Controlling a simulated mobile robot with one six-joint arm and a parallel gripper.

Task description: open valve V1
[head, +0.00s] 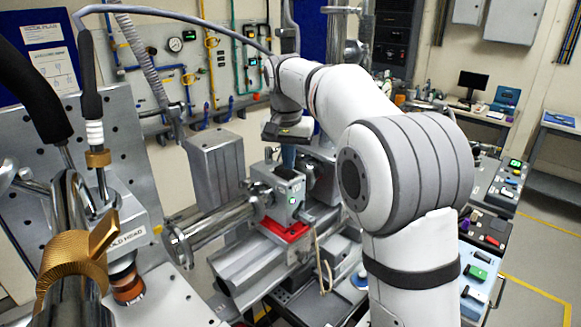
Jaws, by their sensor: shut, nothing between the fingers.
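No label reading V1 can be made out, so I cannot tell which valve it is. A brass fitting with a lever (104,234) sits at the left front, beside the cold head. My gripper (287,136) is in the middle of the head view, at the end of my white arm, shut and empty. It appears above a grey box with a green light (290,197); I cannot tell whether it touches the blue part there.
A steel tube with a round flange (180,246) juts left from the grey box. A red plate (286,230) lies under the box. A ribbed hose (138,55) hangs at upper left. Carts with instruments stand at right, with open floor (545,255) beyond.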

